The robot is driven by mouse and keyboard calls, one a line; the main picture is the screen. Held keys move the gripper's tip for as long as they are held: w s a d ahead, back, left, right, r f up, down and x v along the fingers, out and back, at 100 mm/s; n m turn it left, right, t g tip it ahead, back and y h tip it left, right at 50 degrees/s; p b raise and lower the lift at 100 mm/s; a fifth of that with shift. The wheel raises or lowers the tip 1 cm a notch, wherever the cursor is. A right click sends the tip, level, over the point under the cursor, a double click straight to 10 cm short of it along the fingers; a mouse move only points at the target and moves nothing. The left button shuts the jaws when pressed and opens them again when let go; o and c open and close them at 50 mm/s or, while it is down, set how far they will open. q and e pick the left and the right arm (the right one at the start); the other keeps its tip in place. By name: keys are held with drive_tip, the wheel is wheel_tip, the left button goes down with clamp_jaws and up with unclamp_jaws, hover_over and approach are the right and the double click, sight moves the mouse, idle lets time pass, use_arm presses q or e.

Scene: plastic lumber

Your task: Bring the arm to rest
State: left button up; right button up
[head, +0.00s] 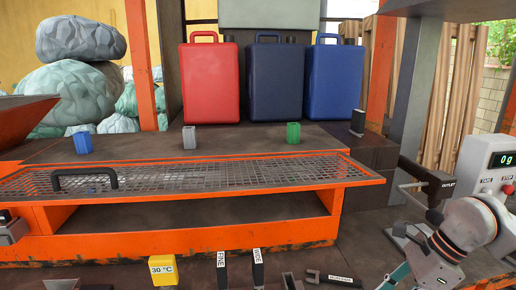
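A pale jointed arm link (463,230) with dark bands, which looks like part of my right arm, stands at the lower right of the head view. It slants down and left to a teal part (396,277) at the bottom edge. I make out no fingertips on it.
An orange bench (180,243) with a mesh shelf (215,177) fills the middle. Blue, grey and green small blocks stand behind the mesh. Red and blue canisters stand further back. A yellow "30 °C" block (163,270), labelled tools and a "0 g" scale (490,160) are nearer.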

drive_tip(key=s+a+r+m+y, duration=0.2)
drive_tip(key=a+m+y, duration=0.3)
drive_tip(key=a, duration=0.5)
drive_tip(key=s+a+r+m+y, duration=0.1)
drive_tip(key=a+m+y, duration=0.1)
drive_tip(key=a+y, duration=0.65)
drive_tip(key=w+d+f+m+t+h, duration=0.25)
drive_tip(key=m+t, duration=0.45)
drive_tip(key=m, duration=0.4)
drive_tip(key=w+d+f+m+t+h, duration=0.1)
drive_tip(key=w+f+m+t+h, duration=0.25)
drive_tip(key=m+t, duration=0.55)
drive_tip(key=d+f+m+h, duration=0.5)
drive_tip(key=f+m+h, duration=0.1)
drive_tip(key=f+m, duration=0.45)
drive_tip(key=s+d+f+m+g+h, duration=0.3)
drive_tip(key=s+f+m+g, duration=0.3)
drive_tip(key=s+f+m, duration=0.3)
drive_tip(key=s+f+h, duration=0.1)
drive_tip(key=s+f, duration=0.3)
drive_tip(key=f, duration=0.3)
drive_tip(key=shift+f, duration=0.3)
